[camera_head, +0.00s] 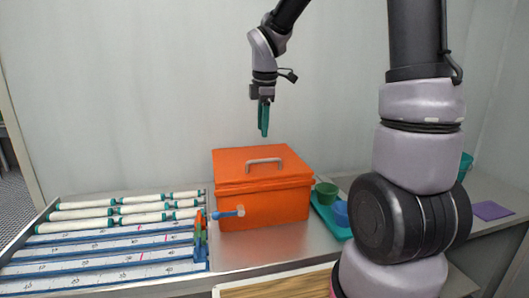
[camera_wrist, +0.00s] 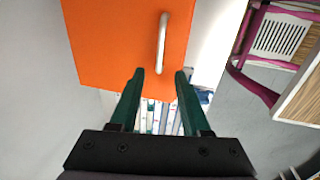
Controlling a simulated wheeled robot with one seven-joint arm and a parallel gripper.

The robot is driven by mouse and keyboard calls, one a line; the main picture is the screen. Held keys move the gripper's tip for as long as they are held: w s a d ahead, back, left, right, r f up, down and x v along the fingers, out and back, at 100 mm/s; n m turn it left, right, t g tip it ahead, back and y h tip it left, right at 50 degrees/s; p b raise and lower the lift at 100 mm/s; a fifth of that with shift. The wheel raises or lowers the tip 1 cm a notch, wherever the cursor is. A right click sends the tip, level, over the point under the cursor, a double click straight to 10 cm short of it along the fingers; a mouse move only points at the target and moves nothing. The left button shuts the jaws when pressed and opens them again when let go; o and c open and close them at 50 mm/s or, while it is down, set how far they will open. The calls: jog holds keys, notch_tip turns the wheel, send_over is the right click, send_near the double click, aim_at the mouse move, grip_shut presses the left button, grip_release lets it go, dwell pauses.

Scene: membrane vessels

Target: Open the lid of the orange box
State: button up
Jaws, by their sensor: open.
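The orange box (camera_head: 262,205) stands on the metal counter with its lid (camera_head: 235,164) shut. A silver bar handle (camera_head: 265,163) sits on top of the lid. My gripper (camera_head: 264,132) hangs above the box, apart from it, with its green fingers pointing down. In the wrist view the gripper (camera_wrist: 158,72) is open and empty. There the handle (camera_wrist: 162,42) shows between and beyond the fingertips, on the orange lid (camera_wrist: 110,45). The far part of the lid is cut off by the frame.
White membrane vessels (camera_head: 120,208) and blue-edged racks (camera_head: 105,257) lie on the counter left of the box. A blue-handled valve (camera_head: 228,213) is close to the box's front. A pink chair (camera_wrist: 250,85) shows in the wrist view.

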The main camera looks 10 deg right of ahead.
aim_at(262, 160)
jog(key=f, duration=0.3)
jog(key=w+f, duration=0.1)
jog(key=f, duration=0.2)
jog(key=w+f, duration=0.1)
jog(key=f, duration=0.3)
jog(key=shift+f, duration=0.1)
grip_shut()
dwell(1.2)
